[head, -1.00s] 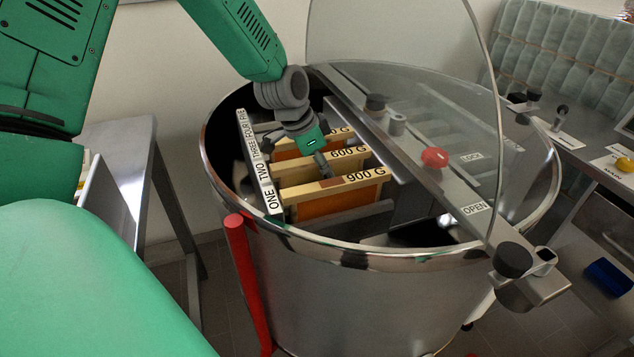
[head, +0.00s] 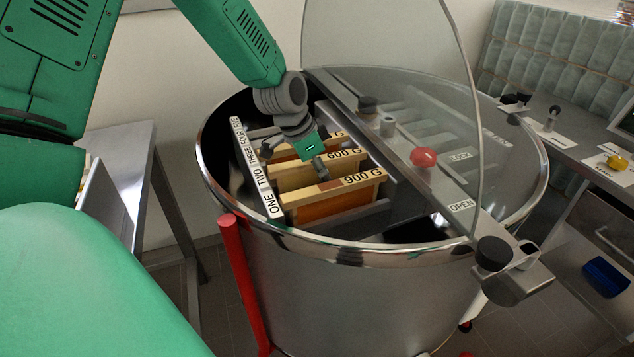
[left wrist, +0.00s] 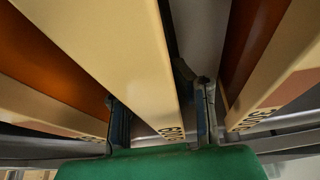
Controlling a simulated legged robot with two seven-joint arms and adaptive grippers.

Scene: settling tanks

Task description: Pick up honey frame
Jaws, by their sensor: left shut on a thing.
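Three wooden honey frames with orange sides stand in the steel drum (head: 350,262). The front frame (head: 330,208) reads 900 G, the middle frame (head: 287,182) reads 600 G. The back frame (head: 283,156) is partly covered by my gripper, and only a G shows clearly. My left gripper (head: 321,168) reaches down at the middle frame. In the left wrist view its fingers (left wrist: 162,118) stand on both sides of the middle frame's top bar (left wrist: 125,55), shut on it. The frame is still among the others; its lower part is hidden. My right gripper is not in view.
A white strip (head: 256,170) lettered ONE to FIVE runs left of the frames. A clear lid (head: 400,45) stands raised over the crossbar, which carries a red knob (head: 424,157). A steel bench (head: 115,150) stands left, a counter right.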

